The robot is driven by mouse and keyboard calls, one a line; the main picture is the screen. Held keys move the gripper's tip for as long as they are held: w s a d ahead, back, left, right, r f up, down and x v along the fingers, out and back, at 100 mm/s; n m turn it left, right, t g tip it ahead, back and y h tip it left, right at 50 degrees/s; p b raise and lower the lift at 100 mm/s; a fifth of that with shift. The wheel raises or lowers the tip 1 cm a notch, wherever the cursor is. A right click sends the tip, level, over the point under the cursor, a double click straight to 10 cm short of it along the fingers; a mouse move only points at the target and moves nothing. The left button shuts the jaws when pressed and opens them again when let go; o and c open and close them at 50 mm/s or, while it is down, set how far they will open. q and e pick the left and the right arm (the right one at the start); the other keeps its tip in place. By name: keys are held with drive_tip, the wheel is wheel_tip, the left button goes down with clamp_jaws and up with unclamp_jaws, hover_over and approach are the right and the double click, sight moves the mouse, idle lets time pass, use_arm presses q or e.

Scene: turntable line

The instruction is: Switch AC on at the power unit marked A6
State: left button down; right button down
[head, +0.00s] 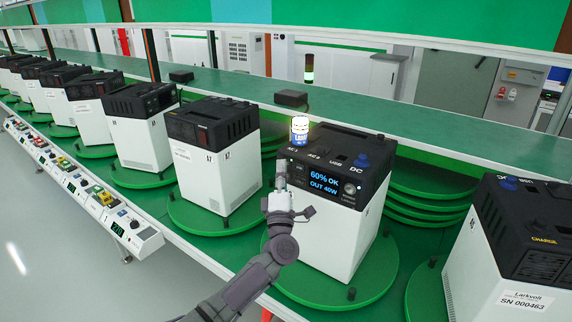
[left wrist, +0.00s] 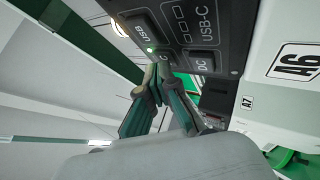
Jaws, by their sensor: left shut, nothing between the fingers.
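The power unit in front of me (head: 330,232) is a white box with a black top, on a green turntable. Its screen (head: 324,182) reads "60% OK, OUT 40W". An A6 label (left wrist: 297,62) shows on its white side in the left wrist view. Its panel has USB, USB-C and DC buttons (left wrist: 201,62). My left gripper (head: 281,178) is shut and empty, fingertips (left wrist: 160,72) at the panel's left edge; contact is unclear. My right gripper is out of view.
The unit marked A7 (head: 210,172) stands to the left, with more units beyond. Another unit (head: 510,250) stands at the right. A lit lamp (head: 300,131) and a blue plug (head: 361,160) sit on the front unit's top. A green shelf (head: 420,138) runs behind.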

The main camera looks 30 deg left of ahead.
use_arm(q)
drive_tip(key=shift+s, duration=0.1)
drive_tip(key=shift+s+p, duration=0.45)
drive_tip(key=shift+s, duration=0.25)
drive_tip(key=s, duration=0.1)
drive_tip(key=s+p, duration=0.1)
drive_tip(key=s, duration=0.1)
drive_tip(key=s+p, duration=0.1)
drive_tip(key=s, duration=0.1)
drive_tip(key=shift+a, duration=0.25)
idle(0.8)
